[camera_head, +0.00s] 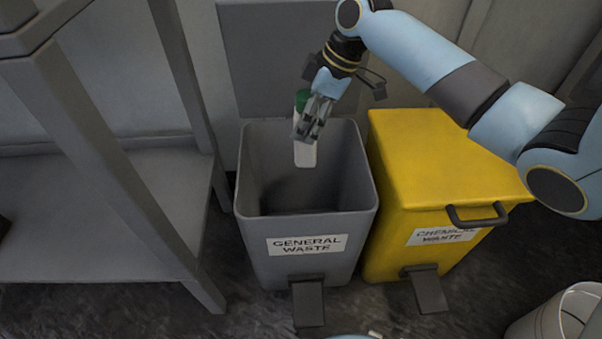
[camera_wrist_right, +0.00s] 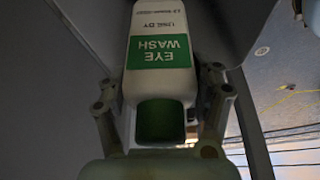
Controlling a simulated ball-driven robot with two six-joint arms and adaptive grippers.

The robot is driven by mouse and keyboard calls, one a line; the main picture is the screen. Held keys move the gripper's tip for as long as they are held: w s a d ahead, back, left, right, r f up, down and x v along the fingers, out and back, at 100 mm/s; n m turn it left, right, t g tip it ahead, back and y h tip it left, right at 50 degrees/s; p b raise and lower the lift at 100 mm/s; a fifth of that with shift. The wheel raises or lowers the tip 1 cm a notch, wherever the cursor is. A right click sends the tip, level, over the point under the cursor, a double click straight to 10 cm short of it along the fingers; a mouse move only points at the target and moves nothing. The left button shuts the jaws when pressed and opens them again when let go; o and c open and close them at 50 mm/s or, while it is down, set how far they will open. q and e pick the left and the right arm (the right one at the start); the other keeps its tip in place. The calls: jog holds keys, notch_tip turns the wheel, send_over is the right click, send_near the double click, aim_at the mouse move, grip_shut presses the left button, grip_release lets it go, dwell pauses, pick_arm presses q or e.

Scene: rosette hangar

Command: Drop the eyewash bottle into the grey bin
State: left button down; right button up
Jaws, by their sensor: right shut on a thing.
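The eyewash bottle (camera_head: 305,155) is white with a green cap, and its green "EYE WASH" label shows in the right wrist view (camera_wrist_right: 160,50). My right gripper (camera_head: 308,128) is shut on it. The bottle hangs over the open mouth of the grey bin (camera_head: 307,258), cap end up, near the back of the opening. The bin is labelled "GENERAL WASTE", its lid (camera_head: 275,60) stands raised behind it, and the part of its inside that shows looks empty. The bin's floor is dark. My left gripper is not in view.
A yellow bin (camera_head: 440,160) labelled "CHEMICAL WASTE" stands closed right of the grey bin. A grey shelf frame (camera_head: 110,150) stands close on the left.

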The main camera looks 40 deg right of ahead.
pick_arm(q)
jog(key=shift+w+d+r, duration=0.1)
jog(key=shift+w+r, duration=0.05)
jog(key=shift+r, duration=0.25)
pick_arm(e)
jog(key=o, duration=1.8)
jog(key=shift+f, duration=0.1)
jog(key=v, duration=1.2)
